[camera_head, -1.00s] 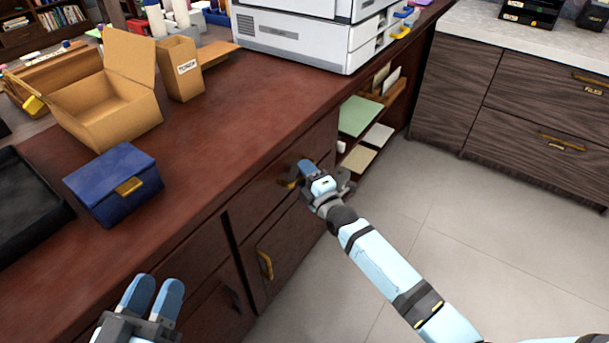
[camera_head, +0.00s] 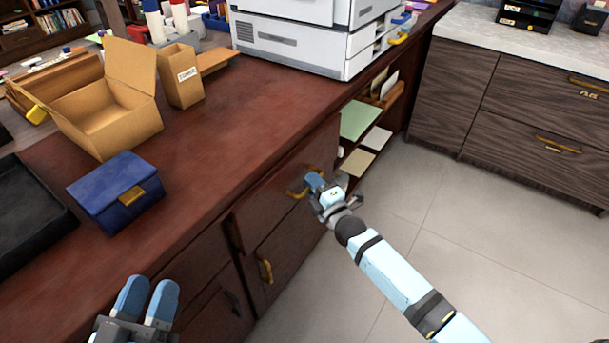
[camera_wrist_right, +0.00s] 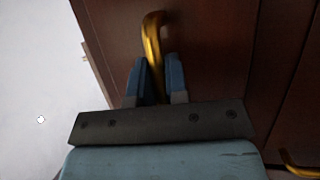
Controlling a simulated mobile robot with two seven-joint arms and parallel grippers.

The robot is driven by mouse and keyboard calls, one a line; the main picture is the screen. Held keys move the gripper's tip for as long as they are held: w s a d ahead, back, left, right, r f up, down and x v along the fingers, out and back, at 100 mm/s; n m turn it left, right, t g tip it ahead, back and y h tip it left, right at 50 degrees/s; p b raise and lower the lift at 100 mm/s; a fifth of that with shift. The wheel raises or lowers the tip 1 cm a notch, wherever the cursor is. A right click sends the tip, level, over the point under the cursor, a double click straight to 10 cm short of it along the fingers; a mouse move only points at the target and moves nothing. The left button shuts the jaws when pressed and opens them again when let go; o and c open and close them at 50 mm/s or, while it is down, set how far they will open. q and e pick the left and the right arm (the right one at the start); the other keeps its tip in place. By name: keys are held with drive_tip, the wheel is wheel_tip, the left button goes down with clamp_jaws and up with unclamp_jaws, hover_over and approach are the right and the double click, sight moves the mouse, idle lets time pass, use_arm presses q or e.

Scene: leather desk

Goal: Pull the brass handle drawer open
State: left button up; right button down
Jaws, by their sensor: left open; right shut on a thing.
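The brass handle (camera_head: 295,193) is a curved gold pull on the upper drawer (camera_head: 270,205) of the reddish-brown desk. My right gripper (camera_head: 316,182) is shut on this handle. In the right wrist view the handle (camera_wrist_right: 152,45) runs down between the two blue fingers (camera_wrist_right: 158,80) of that gripper. The drawer front seems to stand slightly out from the desk at its left edge; its inside is not visible. My left gripper (camera_head: 147,300) is open and empty, low at the left, in front of the desk and away from the handle.
Below is another front with a brass handle (camera_head: 265,270). On the desk are a blue box (camera_head: 115,195), an open cardboard box (camera_head: 105,115) and a white printer (camera_head: 300,40). Open shelves with paper (camera_head: 360,120) lie right of the drawer. The floor (camera_head: 450,220) at right is clear.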

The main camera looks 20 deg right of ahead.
use_arm(q)
drive_tip(key=s+a+f+g+y+p, duration=0.2)
drive_tip(key=a+f+g+y+p, duration=0.3)
drive_tip(key=f+p, duration=0.5)
drive_tip(key=shift+s+a+f+g, duration=0.15)
drive_tip(key=shift+a+f+g, duration=0.2)
drive_tip(key=shift+f+g, duration=0.45)
use_arm(e)
drive_tip(key=s+d, duration=1.5)
drive_tip(key=s, duration=0.4)
drive_tip(key=c, duration=1.1)
unclamp_jaws()
drive_tip(key=shift+c, duration=0.2)
drive_tip(key=shift+r, duration=0.1)
